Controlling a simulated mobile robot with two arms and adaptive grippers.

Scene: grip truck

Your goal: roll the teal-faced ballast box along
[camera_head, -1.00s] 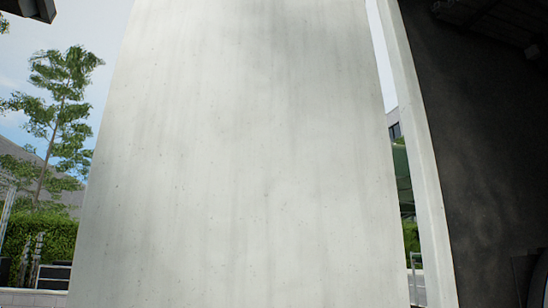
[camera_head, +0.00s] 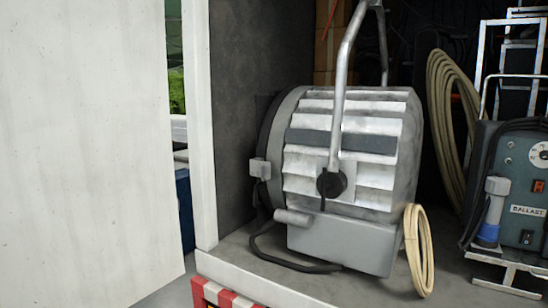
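The teal-faced ballast box (camera_head: 522,180) is at the right edge of the head view, partly cut off. Its face carries a dial, switches and a "BALLAST" label. It sits on a light metal frame (camera_head: 503,262) inside the truck, with an upright metal handle (camera_head: 488,95) beside it. A grey plug with a blue end (camera_head: 489,225) hangs at its left side. Neither of my grippers is in the view.
A large grey lamp head (camera_head: 340,180) with a yoke stands left of the box, a coiled cream cable (camera_head: 418,250) at its side. A larger coil (camera_head: 455,110) hangs behind. A white panel (camera_head: 85,140) fills the left. The truck floor's edge (camera_head: 245,280) has red-white striping below.

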